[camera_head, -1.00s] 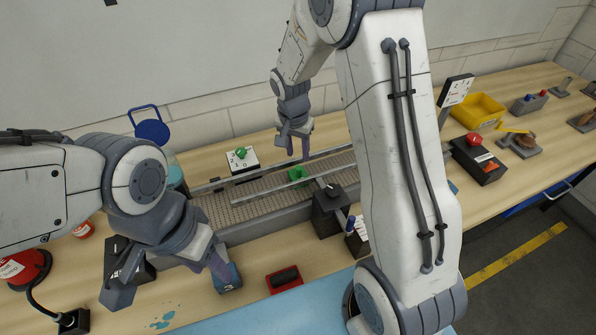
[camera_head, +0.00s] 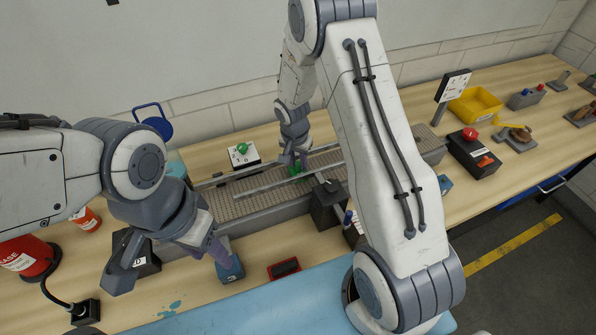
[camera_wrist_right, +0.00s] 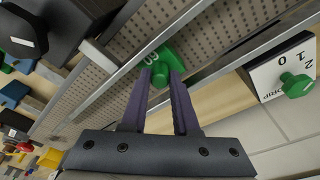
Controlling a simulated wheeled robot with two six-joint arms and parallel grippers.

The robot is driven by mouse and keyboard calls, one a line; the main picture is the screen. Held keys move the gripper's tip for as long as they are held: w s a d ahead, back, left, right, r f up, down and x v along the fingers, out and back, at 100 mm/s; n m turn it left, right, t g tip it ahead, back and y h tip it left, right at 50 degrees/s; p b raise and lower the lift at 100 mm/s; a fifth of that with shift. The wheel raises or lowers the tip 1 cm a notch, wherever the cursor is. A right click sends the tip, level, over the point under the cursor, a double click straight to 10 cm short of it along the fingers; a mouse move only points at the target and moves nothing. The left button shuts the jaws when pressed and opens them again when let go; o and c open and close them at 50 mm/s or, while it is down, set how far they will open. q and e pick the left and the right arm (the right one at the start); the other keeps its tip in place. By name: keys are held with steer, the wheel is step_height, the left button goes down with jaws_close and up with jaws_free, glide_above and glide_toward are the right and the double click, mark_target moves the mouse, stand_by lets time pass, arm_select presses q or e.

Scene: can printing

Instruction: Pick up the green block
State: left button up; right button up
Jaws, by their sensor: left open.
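The green block (camera_head: 296,168) sits on the perforated conveyor and is partly covered by my right gripper (camera_head: 294,162) in the head view. In the right wrist view the block (camera_wrist_right: 162,53) shows a white number, and the two purple fingers of my right gripper (camera_wrist_right: 164,74) straddle its near part. I cannot tell whether the fingers press on it. My left gripper (camera_head: 172,262) is wide open with nothing held, over the near left of the table. One of its fingers is close to a blue block (camera_head: 231,270).
Metal rails edge the conveyor (camera_head: 262,200). A white number dial with a green knob (camera_head: 242,152) stands behind it, and a dark post (camera_head: 326,205) in front. A red-and-black pad (camera_head: 284,268) lies nearby. A yellow bin (camera_head: 476,105) is at the right.

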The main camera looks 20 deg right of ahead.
jaws_close()
stand_by(1.2)
